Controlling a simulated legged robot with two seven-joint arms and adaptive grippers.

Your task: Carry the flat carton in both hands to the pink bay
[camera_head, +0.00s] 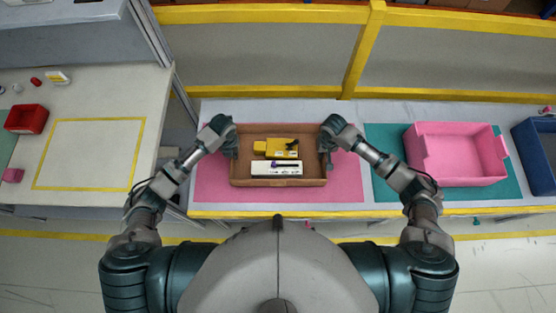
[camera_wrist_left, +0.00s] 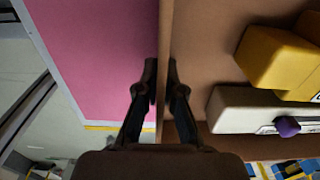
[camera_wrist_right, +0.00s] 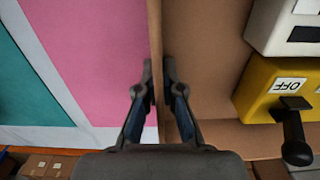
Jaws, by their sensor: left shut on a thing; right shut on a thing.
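The flat carton (camera_head: 240,174) is a shallow open brown box in the middle of the head view. It lies over the pink bay (camera_head: 345,185), a pink mat area on the table, with pink showing on both sides. It holds a yellow module (camera_head: 276,147) and a white module (camera_head: 276,169). My left gripper (camera_wrist_left: 160,85) is shut on the carton's left wall. My right gripper (camera_wrist_right: 158,85) is shut on its right wall. Whether the carton's underside touches the mat cannot be told.
A pink bin (camera_head: 455,175) stands on a teal mat (camera_head: 385,150) to the right, with a blue bin (camera_head: 535,165) beyond it. On the left, a table (camera_head: 90,95) has a yellow outlined area and a red bin (camera_head: 26,119). A yellow rail (camera_head: 270,93) runs behind.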

